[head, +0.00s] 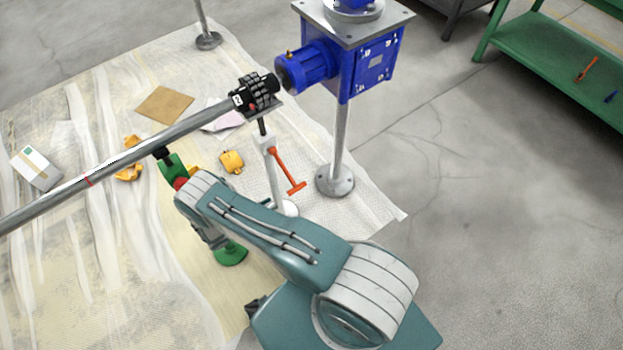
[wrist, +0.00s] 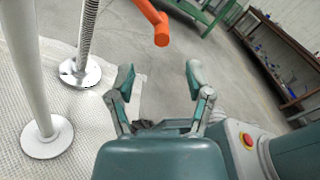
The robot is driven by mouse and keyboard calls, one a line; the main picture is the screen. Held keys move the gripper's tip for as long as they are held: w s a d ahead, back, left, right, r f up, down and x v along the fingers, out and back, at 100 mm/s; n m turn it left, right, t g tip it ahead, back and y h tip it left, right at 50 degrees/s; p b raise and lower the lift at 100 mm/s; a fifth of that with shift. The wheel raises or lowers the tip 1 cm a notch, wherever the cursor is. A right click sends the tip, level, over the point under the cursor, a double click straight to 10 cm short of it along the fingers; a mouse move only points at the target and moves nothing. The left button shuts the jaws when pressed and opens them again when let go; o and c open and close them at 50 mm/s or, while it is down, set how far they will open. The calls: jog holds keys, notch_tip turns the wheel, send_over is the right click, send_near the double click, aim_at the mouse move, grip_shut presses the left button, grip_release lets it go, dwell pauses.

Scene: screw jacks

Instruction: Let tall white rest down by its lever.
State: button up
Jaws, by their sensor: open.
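The tall white rest (head: 273,178) stands upright on a round foot beneath the coupling end of the long shaft. Its orange lever (head: 286,170) slants down and to the right from its upper part. In the wrist view the white post (wrist: 34,75) is at the left, with its round foot on the sheet. The lever's orange end (wrist: 161,34) hangs in from the top, above the gap between the fingers in the picture. My gripper (wrist: 158,82) is open and empty, apart from the lever.
A long grey shaft (head: 140,152) runs above, with a black coupling (head: 257,92) by a blue gearbox (head: 360,65). A green rest (head: 230,254) stands left of my arm. Loose items lie on the plastic sheet. A green bench (head: 555,65) is far right; floor between is clear.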

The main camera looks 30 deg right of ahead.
aim_at(295, 190)
jog(key=shift+s+d+f, duration=0.1)
jog(key=shift+d+f, duration=0.15)
jog(key=shift+d, duration=0.25)
jog(key=d, duration=1)
jog(key=shift+d, duration=0.1)
jog(key=shift+a, duration=0.65)
jog(key=shift+d, duration=0.25)
jog(key=c, duration=0.9)
jog(key=shift+w+d, duration=0.2)
jog(key=shift+d, duration=0.1)
grip_shut()
